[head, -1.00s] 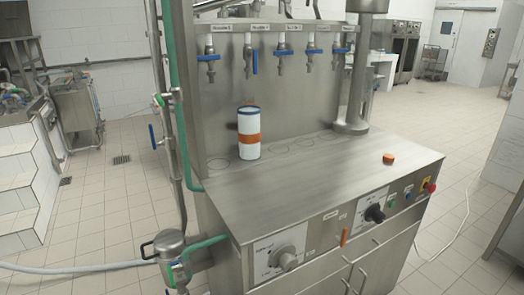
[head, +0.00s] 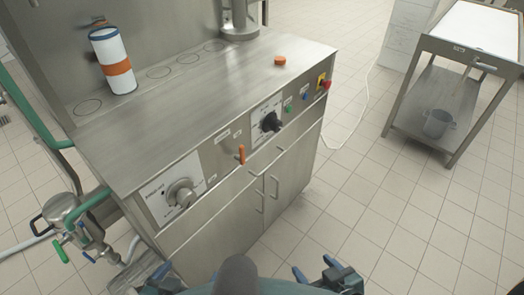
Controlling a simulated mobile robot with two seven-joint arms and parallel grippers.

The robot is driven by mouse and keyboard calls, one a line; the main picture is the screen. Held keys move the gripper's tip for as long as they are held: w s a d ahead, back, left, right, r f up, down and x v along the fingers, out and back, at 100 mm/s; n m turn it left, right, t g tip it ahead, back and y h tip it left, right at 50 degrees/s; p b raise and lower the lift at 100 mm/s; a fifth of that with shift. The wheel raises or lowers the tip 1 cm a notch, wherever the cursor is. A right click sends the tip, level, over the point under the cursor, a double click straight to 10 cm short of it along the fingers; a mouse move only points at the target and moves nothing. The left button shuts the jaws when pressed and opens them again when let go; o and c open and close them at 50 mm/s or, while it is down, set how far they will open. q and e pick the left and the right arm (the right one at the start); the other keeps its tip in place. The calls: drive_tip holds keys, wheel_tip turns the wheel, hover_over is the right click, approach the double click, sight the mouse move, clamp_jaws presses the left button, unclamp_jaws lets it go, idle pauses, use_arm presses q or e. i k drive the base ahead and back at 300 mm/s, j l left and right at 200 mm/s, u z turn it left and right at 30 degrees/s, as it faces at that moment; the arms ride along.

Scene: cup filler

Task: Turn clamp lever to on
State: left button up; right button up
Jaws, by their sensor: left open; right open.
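A small orange lever (head: 241,153) sticks up from the front control panel of the steel filler, between two round dials. I take it for the clamp lever, but its label is too small to read. My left gripper (head: 178,276) is at the bottom edge, left of centre, partly cut off and open. My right gripper (head: 314,271) is at the bottom edge, right of centre, also open. Both look empty and are well apart from the lever.
A grey dial (head: 181,194) is left of the lever and a black knob (head: 271,122) right of it. A red button (head: 326,85) is at the panel's right end. Cabinet doors with handles (head: 259,202) lie below.

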sight(241, 158)
drive_tip(key=u, duration=0.5)
drive_tip(key=i+l+u, duration=0.1)
drive_tip(key=l+u, duration=0.7)
drive_tip(key=l, duration=0.2)
drive_tip(key=l+u, duration=0.15)
drive_tip(key=l, duration=0.4)
drive_tip(key=k+l+u, duration=0.1)
drive_tip(key=l, duration=0.4)
drive_tip(key=k+l, duration=0.1)
drive_tip(key=l, duration=0.4)
drive_tip(key=k+l, duration=0.1)
drive_tip(key=l, duration=0.4)
